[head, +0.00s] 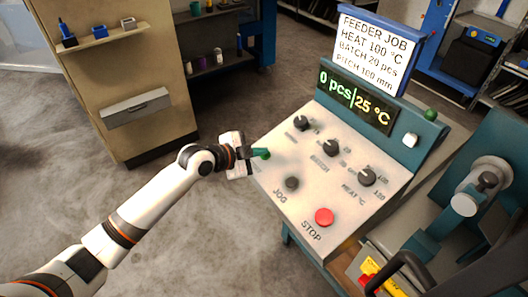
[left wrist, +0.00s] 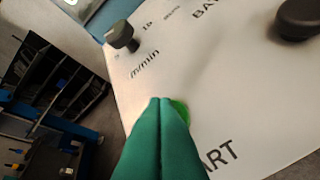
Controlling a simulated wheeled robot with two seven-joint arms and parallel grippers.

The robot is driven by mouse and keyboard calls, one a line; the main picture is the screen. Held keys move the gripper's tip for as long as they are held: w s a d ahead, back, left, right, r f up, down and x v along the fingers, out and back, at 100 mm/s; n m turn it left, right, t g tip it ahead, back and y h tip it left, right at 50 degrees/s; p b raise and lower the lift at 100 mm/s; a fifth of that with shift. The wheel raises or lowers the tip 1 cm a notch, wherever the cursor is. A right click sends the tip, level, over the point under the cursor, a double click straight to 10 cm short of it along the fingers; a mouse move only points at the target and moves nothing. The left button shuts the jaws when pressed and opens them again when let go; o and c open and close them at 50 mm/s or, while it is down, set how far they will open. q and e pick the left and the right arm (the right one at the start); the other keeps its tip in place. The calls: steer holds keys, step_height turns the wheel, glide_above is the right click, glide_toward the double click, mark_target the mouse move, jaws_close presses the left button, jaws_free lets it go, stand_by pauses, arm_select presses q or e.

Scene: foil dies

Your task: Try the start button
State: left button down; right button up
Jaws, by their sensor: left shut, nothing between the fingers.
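My left gripper (head: 264,154) is at the left edge of the sloping control panel (head: 325,185). Its green fingers are closed together with nothing between them. In the left wrist view, the closed fingertips (left wrist: 165,100) overlap the green start button (left wrist: 181,108), above lettering of which "ART" shows. The fingers hide most of the button, and I cannot tell whether they touch it. In the head view the button blends with the green fingertips. The display (head: 355,102) reads "0 pcs" and "25 °C". My right gripper is not in view.
The panel has several black knobs, one a heat knob (head: 367,177), a dark JOG button (head: 292,183) and a red STOP button (head: 324,217). A job sign (head: 377,50) gives heat 100 °C, batch 20 pcs, pitch 100 mm. A beige cabinet (head: 120,75) stands at the back left.

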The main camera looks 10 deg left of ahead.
arm_select(q)
steer(key=shift+s+a+r+p, duration=0.2)
steer(key=shift+r+p, duration=0.4)
steer(key=shift+r, duration=0.15)
steer(key=shift+r, duration=0.1)
steer(key=r+p, duration=0.2)
steer(key=r, duration=0.1)
steer(key=s+a+r+p, duration=0.1)
steer(key=p, duration=0.1)
steer(key=shift+r, duration=0.3)
stand_by(0.3)
